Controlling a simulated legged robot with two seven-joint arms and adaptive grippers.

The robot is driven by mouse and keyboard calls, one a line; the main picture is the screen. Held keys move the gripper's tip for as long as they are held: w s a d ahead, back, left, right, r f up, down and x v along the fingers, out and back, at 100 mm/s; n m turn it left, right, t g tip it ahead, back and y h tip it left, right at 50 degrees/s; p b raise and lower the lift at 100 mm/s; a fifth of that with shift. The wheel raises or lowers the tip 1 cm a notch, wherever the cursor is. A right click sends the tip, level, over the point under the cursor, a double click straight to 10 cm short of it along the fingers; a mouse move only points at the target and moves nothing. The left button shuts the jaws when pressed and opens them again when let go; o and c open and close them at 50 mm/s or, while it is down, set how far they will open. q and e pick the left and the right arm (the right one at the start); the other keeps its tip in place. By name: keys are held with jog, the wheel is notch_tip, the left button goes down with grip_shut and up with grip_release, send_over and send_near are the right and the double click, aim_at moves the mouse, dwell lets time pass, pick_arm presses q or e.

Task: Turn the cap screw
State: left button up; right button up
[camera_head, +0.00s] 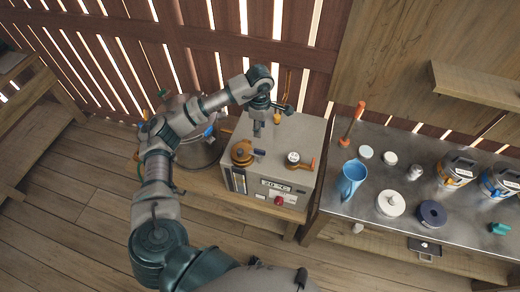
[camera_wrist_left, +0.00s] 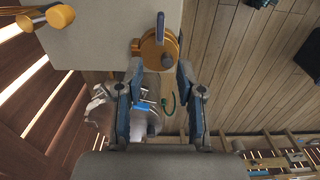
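A round orange cap (camera_head: 242,152) with a dark knob sits on the left front of the top of a grey box-shaped machine (camera_head: 283,133). In the left wrist view the orange cap (camera_wrist_left: 150,52) is just beyond the fingertips, with a blue lever on it. I take it for the cap screw, but cannot be sure. My left gripper (camera_head: 257,130) points down above the machine top, behind and right of the cap. In the left wrist view the gripper (camera_wrist_left: 160,72) has its fingers apart, with nothing held. My right gripper is in neither view.
A white dial with an orange handle (camera_head: 296,160) sits on the machine's right. A small orange post (camera_head: 278,117) stands behind. A metal table (camera_head: 400,165) right of it holds a blue cup (camera_head: 352,180) and several containers. A round metal vessel (camera_head: 200,150) is left.

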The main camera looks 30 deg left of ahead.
aim_at(259, 150)
pick_arm(q)
notch_tip(259, 150, down, 14)
jog(key=shift+d+f+p, duration=0.1)
jog(key=shift+f+p, duration=0.1)
jog(key=shift+p, duration=0.65)
jog(key=shift+c, duration=0.7)
grip_shut()
